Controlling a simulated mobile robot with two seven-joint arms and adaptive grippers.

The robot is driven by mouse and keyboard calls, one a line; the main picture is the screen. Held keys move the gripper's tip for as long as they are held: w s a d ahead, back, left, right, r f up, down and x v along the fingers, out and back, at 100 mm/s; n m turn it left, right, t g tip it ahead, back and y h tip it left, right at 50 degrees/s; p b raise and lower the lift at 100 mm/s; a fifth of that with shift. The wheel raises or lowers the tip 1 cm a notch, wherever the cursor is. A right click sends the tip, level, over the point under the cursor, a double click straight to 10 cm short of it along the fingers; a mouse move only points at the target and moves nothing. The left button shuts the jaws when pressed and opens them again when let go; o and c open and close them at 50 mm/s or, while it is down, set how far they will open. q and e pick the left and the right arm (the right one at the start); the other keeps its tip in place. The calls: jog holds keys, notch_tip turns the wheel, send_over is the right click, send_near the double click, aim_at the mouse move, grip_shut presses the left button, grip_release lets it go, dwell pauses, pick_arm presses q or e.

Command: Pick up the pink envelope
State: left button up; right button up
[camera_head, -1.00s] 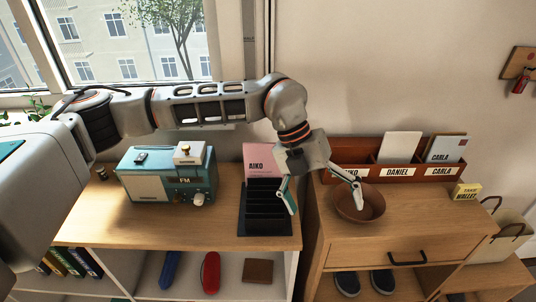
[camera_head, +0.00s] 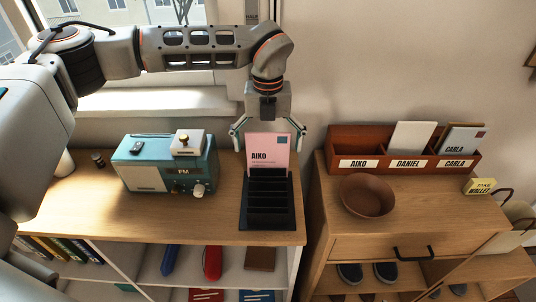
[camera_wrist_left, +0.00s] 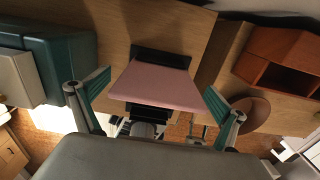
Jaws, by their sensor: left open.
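The pink envelope (camera_head: 268,154), marked AIKO, stands upright in the back of a black slotted holder (camera_head: 267,222) on the wooden shelf unit. In the left wrist view the pink envelope (camera_wrist_left: 157,86) lies between the two fingers. My left gripper (camera_head: 268,134) is open, with one finger on each side of the envelope's upper part and visible gaps to both. The left gripper (camera_wrist_left: 157,105) shows open in the wrist view too. My right gripper is not in view.
A teal radio (camera_head: 168,166) with a small box on top (camera_head: 188,143) stands left of the holder. A brown bowl (camera_head: 367,196) and a red-brown mail sorter (camera_head: 404,150) with AIKO, DANIEL and CARLA labels stand on the right cabinet. A gap separates the two units.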

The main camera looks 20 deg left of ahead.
aim_at(268, 156)
pick_arm(q)
jog(key=shift+f, duration=1.3)
jog(key=c, duration=0.8)
jog(key=shift+c, duration=0.7)
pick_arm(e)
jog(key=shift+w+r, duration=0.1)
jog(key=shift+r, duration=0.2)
pick_arm(q)
jog(key=shift+r, duration=0.1)
